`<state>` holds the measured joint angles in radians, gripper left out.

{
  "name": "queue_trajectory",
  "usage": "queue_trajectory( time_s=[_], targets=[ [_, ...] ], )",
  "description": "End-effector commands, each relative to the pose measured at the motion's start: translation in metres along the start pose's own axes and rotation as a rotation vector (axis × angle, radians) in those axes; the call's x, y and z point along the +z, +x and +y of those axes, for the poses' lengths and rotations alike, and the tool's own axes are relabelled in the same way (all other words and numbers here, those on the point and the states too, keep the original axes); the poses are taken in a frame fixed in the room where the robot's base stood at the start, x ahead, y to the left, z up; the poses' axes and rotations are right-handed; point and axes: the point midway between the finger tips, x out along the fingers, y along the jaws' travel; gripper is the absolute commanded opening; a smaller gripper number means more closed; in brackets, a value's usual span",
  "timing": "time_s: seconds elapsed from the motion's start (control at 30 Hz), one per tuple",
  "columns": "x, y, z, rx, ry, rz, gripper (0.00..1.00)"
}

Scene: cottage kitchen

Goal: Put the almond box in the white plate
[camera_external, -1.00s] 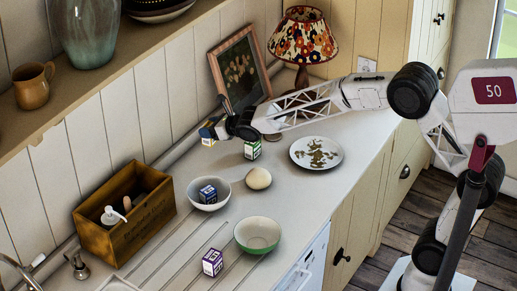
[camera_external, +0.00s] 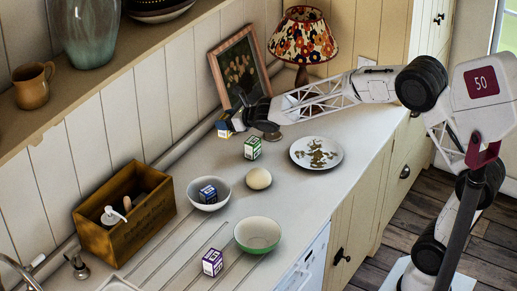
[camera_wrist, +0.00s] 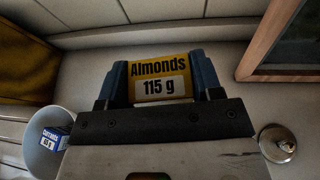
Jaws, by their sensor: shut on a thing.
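The yellow almond box (camera_wrist: 160,66) shows in the wrist view, labelled "Almonds 115 g". It sits between the two blue fingers of my gripper (camera_wrist: 163,82), which is shut on it. In the external view, the almond box (camera_external: 225,131) shows small at the tip of my gripper (camera_external: 234,119), near the back wall. Whether it clears the counter is hard to tell. The white plate (camera_external: 334,158) lies on the counter to the right of the box, with a brown leafy pattern or pieces in its middle.
A green-and-white box (camera_external: 252,149) and a pale round thing (camera_external: 258,179) stand between gripper and bowls. A white bowl (camera_external: 222,201) holds a blue currants box (camera_external: 208,194). A green bowl (camera_external: 270,246), a purple box (camera_external: 212,263), a picture frame (camera_external: 222,70) and a lamp (camera_external: 302,75) are nearby.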

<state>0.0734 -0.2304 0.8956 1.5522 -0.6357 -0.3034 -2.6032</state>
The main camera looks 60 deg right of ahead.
Motion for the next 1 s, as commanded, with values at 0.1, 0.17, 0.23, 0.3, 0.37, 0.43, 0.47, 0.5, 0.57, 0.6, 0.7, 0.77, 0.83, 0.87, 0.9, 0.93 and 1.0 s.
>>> queue_trajectory(
  time_s=[0.1, 0.17, 0.23, 0.3, 0.37, 0.43, 0.47, 0.5, 0.57, 0.6, 0.7, 0.77, 0.83, 0.87, 0.9, 0.93, 1.0],
  targets=[
    [-0.004, -0.019, -0.024, 0.004, -0.002, 0.000, 0.33],
    [-0.005, -0.029, -0.035, 0.009, -0.004, -0.001, 0.33],
    [-0.009, -0.040, -0.047, 0.016, -0.008, 0.000, 0.33],
    [-0.013, -0.052, -0.058, 0.024, -0.011, 0.000, 0.33],
    [-0.016, -0.062, -0.067, 0.031, -0.014, 0.000, 0.33],
    [-0.021, -0.074, -0.077, 0.040, -0.017, 0.000, 0.33],
    [-0.023, -0.080, -0.081, 0.044, -0.019, -0.001, 0.33],
    [-0.026, -0.087, -0.086, 0.050, -0.021, 0.000, 0.33],
    [-0.030, -0.098, -0.094, 0.059, -0.025, -0.001, 0.33],
    [-0.033, -0.105, -0.098, 0.065, -0.027, 0.000, 0.33],
    [-0.041, -0.123, -0.109, 0.081, -0.034, -0.001, 0.33],
    [-0.047, -0.135, -0.115, 0.092, -0.038, 0.000, 0.33],
    [-0.053, -0.148, -0.121, 0.104, -0.044, -0.001, 0.33],
    [-0.057, -0.154, -0.123, 0.110, -0.045, 0.000, 0.33],
    [-0.060, -0.161, -0.126, 0.118, -0.048, -0.001, 0.33],
    [-0.064, -0.167, -0.129, 0.122, -0.051, 0.000, 0.33],
    [-0.071, -0.181, -0.133, 0.136, -0.057, 0.000, 0.33]
  ],
)
